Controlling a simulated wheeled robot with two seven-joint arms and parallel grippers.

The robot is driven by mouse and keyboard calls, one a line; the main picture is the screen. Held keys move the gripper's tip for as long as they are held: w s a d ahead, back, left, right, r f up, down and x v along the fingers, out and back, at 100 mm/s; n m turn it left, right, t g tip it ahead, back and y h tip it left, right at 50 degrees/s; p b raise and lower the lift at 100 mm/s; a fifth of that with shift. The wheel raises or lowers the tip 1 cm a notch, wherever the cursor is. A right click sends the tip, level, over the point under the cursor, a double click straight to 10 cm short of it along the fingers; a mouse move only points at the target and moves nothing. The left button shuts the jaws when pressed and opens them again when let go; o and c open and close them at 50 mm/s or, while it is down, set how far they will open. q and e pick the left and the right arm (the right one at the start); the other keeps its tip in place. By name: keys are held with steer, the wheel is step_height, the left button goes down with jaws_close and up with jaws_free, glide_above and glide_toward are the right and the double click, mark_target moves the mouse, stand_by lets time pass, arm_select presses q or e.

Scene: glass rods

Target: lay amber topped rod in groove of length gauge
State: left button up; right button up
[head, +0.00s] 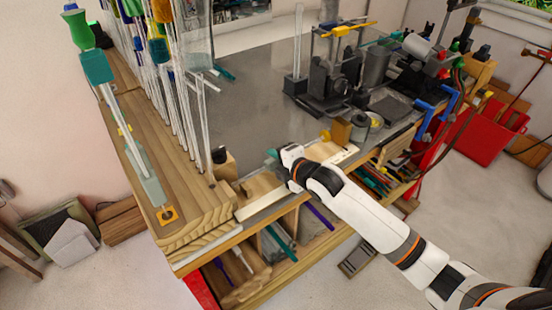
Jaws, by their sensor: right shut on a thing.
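My right gripper (285,154) is at the front edge of the bench, low over a long wooden piece with a pale strip (262,206), which looks like the length gauge. The hand hides the middle of this piece, and I cannot make out its groove. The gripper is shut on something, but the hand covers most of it. A small teal part (271,153) shows just left of the fingers. An amber knob (325,136) shows to the right of the hand; I cannot tell whether it is the top of the rod. My left gripper is not in view.
Several upright glass rods (182,105) with coloured tops crowd the wooden shelf (190,215) on the left. The grey bench top (255,95) between is mostly clear.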

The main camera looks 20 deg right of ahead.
steer(key=shift+f, duration=0.75)
stand_by(0.8)
